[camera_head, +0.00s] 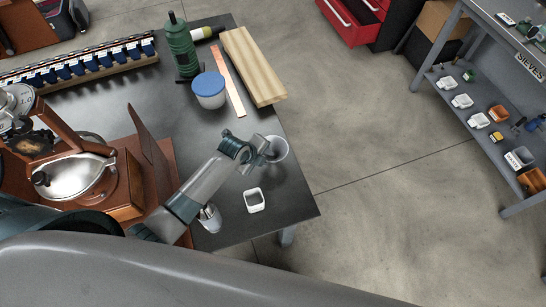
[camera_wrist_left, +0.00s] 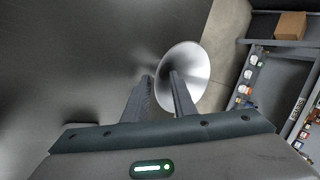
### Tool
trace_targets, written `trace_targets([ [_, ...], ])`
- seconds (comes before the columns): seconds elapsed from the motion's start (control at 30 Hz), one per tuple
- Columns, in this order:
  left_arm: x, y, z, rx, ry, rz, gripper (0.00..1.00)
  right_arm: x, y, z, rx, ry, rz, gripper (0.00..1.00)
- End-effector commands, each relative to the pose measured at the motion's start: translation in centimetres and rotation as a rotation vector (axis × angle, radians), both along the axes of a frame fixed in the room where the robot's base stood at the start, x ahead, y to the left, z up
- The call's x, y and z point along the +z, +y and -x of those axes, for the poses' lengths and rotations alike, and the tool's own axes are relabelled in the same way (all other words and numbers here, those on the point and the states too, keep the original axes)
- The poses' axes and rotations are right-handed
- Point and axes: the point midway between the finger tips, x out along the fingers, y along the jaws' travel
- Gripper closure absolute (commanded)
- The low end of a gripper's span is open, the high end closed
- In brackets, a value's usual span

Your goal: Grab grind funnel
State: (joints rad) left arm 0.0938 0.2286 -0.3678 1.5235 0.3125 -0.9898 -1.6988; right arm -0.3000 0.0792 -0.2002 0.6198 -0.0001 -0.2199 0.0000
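The grind funnel (camera_head: 277,149) is a pale grey cone at the right edge of the dark table in the head view. In the left wrist view the funnel (camera_wrist_left: 190,68) shows as a wide round mouth just beyond my fingertips. My left gripper (camera_head: 261,147) is at the funnel's left side. In the left wrist view my left gripper (camera_wrist_left: 162,78) has a gap between its fingers; the right finger overlaps the funnel's mouth and the left finger lies outside its rim. I cannot tell whether they touch it. My right gripper is not in view.
A small white square cup (camera_head: 254,201) and a metal cup with tools (camera_head: 209,218) stand near the front. A blue-lidded tub (camera_head: 209,90), green grinder (camera_head: 181,47) and wooden board (camera_head: 252,66) are behind. The brown roaster (camera_head: 75,175) is left. The table edge is close to the funnel.

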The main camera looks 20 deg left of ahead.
Motion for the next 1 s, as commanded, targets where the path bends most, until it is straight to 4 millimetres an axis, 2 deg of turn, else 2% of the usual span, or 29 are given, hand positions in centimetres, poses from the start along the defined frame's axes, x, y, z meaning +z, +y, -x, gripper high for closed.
trace_targets([
  [0.6, -0.27, -0.08, -0.18, 0.0, 0.0, 0.0, 0.76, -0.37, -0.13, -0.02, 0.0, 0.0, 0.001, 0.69],
  [0.7, -0.27, -0.07, -0.17, 0.0, 0.0, 0.0, 1.0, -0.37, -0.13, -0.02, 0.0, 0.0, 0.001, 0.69],
  [1.0, -0.29, -0.07, -0.17, 0.0, 0.001, 0.0, 1.0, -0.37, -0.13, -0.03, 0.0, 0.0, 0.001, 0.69],
])
